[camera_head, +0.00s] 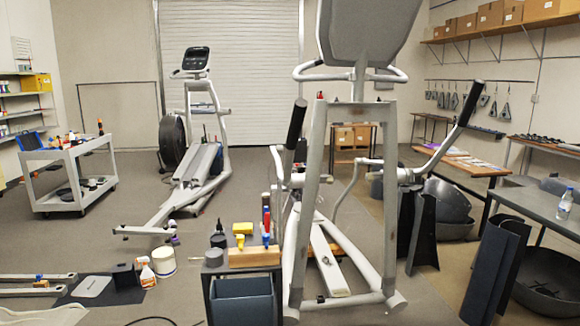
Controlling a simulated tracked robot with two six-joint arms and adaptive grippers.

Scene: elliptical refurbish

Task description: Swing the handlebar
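A grey elliptical trainer (313,185) stands close in front of me, right of the middle, with the back of its large console (362,30) at the top. One moving handlebar ends in a black grip (296,123) that stands nearly upright beside the left upright. The other handlebar (440,150) leans out to the upper right, with a black grip (467,103) at its end. A fixed light grey bar with curved ends (307,73) crosses below the console. Neither of my grippers shows in the view, and nothing is seen touching the handlebars.
A dark blue bin (242,301) and a small stand with tools (254,257) sit left of the trainer's base. Dark curved covers (497,265) stand at the right beside a table (545,208). A second elliptical (195,165) and a cart (72,185) are behind left.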

